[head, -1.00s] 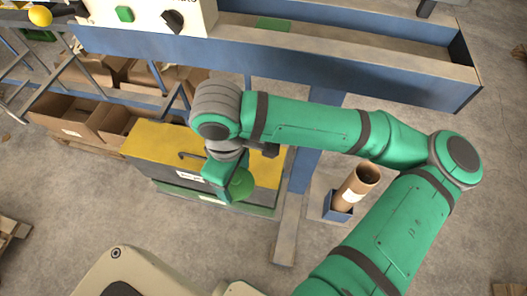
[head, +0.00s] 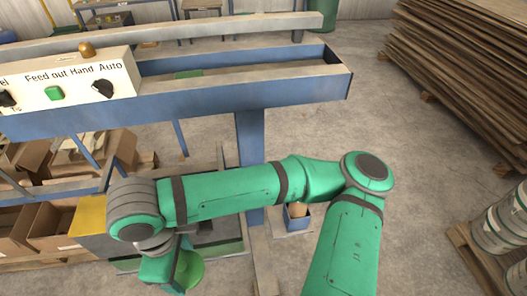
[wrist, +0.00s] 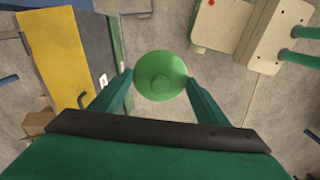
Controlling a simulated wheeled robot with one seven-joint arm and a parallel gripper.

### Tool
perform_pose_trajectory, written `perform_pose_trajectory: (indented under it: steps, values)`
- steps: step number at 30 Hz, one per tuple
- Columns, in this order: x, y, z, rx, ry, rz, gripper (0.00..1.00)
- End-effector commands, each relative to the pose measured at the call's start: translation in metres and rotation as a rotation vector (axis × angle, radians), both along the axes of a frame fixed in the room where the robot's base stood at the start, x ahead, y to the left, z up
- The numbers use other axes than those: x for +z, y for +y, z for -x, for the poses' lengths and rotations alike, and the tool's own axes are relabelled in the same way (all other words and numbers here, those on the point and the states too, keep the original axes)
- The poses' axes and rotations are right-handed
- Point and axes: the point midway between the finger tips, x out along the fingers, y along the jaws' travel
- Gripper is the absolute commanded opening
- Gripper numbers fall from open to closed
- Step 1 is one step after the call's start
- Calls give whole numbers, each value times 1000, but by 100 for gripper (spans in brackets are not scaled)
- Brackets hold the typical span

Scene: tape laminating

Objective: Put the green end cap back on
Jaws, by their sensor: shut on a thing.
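The green end cap (wrist: 160,72) is a round disc with a small raised centre. My gripper (wrist: 160,82) is shut on it, with one finger at each side of its rim. In the head view the cap (head: 190,270) shows as a green disc low at the left, beside the green gripper body (head: 160,272). A brown cardboard tube (head: 299,209) stands in a small blue holder (head: 298,223), to the right of my gripper and partly behind my arm.
A blue-sided conveyor frame (head: 230,110) crosses above, with a control panel (head: 62,82) at left. A yellow-topped box (head: 90,215) stands near my gripper, cardboard boxes (head: 50,220) left of it. Stacked boards (head: 465,75) and drums (head: 495,235) are at right. Open floor (head: 420,200) lies between.

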Motion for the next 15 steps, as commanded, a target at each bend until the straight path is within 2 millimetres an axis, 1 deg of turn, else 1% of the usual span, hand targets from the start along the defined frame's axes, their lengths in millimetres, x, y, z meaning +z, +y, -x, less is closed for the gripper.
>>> perform_pose_trajectory:
  steps: [8,11,15]
  values:
    - [-21,-21,-30,-201,4,0,48]
    - [-31,-31,-45,-299,5,-1,48]
    - [-50,-50,-71,-480,6,0,48]
